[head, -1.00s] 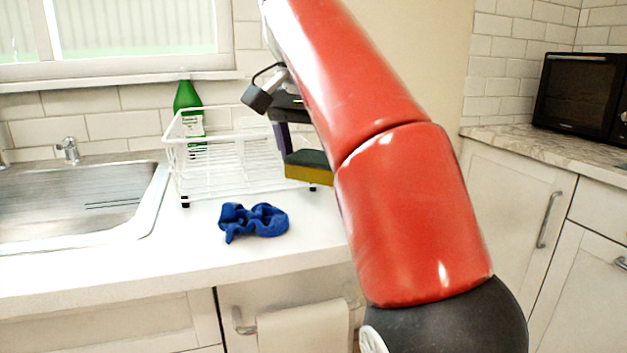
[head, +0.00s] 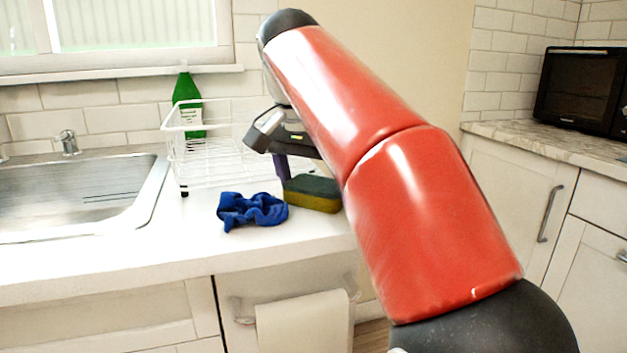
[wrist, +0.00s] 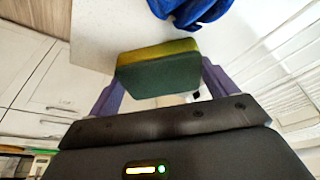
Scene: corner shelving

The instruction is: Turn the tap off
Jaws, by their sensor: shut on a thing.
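The small chrome tap (head: 68,143) stands behind the sink (head: 95,190) at the left of the head view. Part of another metal fitting shows at the left picture edge. I cannot tell whether water runs. My gripper (wrist: 160,82) is shut on a green and yellow sponge (head: 312,194), with a purple finger at each side. The sponge also shows in the wrist view (wrist: 157,73). It is at or just above the counter, right of the blue cloth and well to the right of the tap. I cannot tell whether it touches the counter.
The blue cloth (head: 252,210) lies crumpled on the white counter (head: 180,245). A white dish rack (head: 225,170) stands behind it, and a green bottle (head: 187,105) by the wall. A dark microwave (head: 582,90) stands on the right counter. Counter in front of the sink is clear.

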